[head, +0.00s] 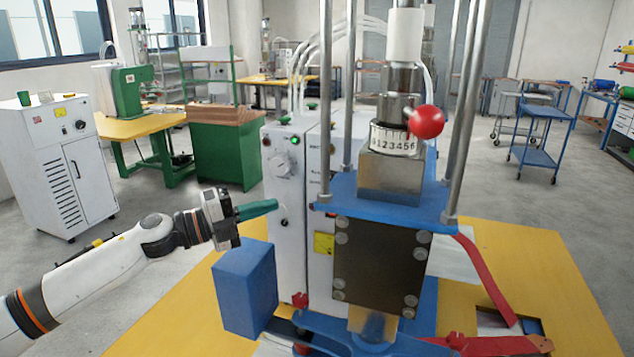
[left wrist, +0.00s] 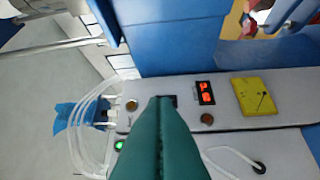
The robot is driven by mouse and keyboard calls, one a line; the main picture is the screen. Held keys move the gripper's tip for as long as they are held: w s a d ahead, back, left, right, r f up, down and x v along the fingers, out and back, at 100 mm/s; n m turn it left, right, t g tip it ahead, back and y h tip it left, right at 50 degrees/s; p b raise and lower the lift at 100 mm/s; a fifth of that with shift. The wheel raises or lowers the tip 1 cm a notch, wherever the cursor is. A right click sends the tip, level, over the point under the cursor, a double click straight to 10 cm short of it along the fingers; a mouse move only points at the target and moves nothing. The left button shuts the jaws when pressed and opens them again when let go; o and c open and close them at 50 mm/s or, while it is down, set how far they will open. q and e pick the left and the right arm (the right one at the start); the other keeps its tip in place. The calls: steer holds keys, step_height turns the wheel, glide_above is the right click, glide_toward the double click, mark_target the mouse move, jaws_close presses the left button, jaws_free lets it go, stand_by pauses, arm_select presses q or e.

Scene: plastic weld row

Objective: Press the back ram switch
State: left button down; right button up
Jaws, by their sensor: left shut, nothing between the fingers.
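My left gripper (head: 274,205) is shut and empty, its green fingers pointing right at the side of the white control box (head: 292,255). In the left wrist view, the fingertips (left wrist: 166,99) are at the box's panel (left wrist: 187,85), over or against a small dark part (left wrist: 172,99) that they mostly cover. I cannot tell if they touch it, or whether it is the back ram switch. Beside it are a red-lit display (left wrist: 205,92), a round knob (left wrist: 207,119) and another knob (left wrist: 131,105). My right gripper is not in view.
The press with its blue plate (head: 385,203), steel rods and red ball (head: 426,121) stands right of the box. A blue block (head: 245,290) is below my left gripper. White hoses (left wrist: 88,125) curve near the box.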

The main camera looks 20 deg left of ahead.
arm_select(q)
steer(key=shift+w+a+p+x, duration=0.35)
steer(key=shift+p+x, duration=0.5)
steer(key=shift+x, duration=1.25)
steer(key=shift+w+a+p+x, duration=0.35)
steer(key=shift+p+x, duration=0.55)
steer(key=shift+x, duration=1.2)
steer(key=shift+w+a+p+x, duration=0.35)
steer(key=shift+p+x, duration=0.5)
steer(key=shift+x, duration=1.25)
steer(key=shift+d, duration=0.1)
steer(key=shift+r, duration=0.1)
